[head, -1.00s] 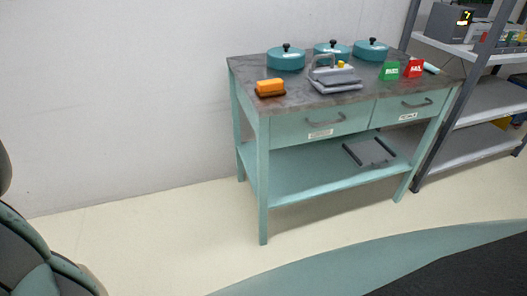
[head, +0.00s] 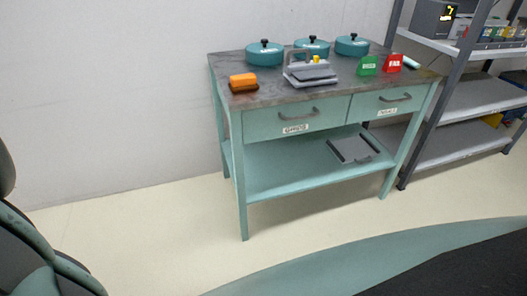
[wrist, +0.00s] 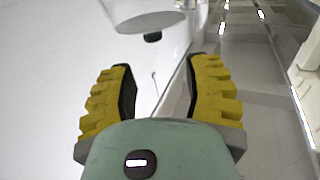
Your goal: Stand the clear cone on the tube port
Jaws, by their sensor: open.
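I cannot make out a clear cone or a tube port in either view. The three teal covered pots (head: 265,55), (head: 312,49), (head: 352,45) with black knobs stand along the back of the cart top, lids on, so their insides are hidden. My gripper (wrist: 158,85) shows in the wrist view with its two yellow ridged fingers apart and nothing between them. Beyond the fingertips is a pale, blurred shape with a dark oval (wrist: 153,37), which I cannot identify. My gripper is not in the head view.
The teal cart (head: 295,125) has two closed drawers. On it are an orange block (head: 243,82), a grey handled device (head: 311,74), a green card (head: 368,66) and a red card (head: 393,63). A grey tray (head: 353,149) lies below. A shelf rack (head: 460,105) stands right. Floor is clear in front.

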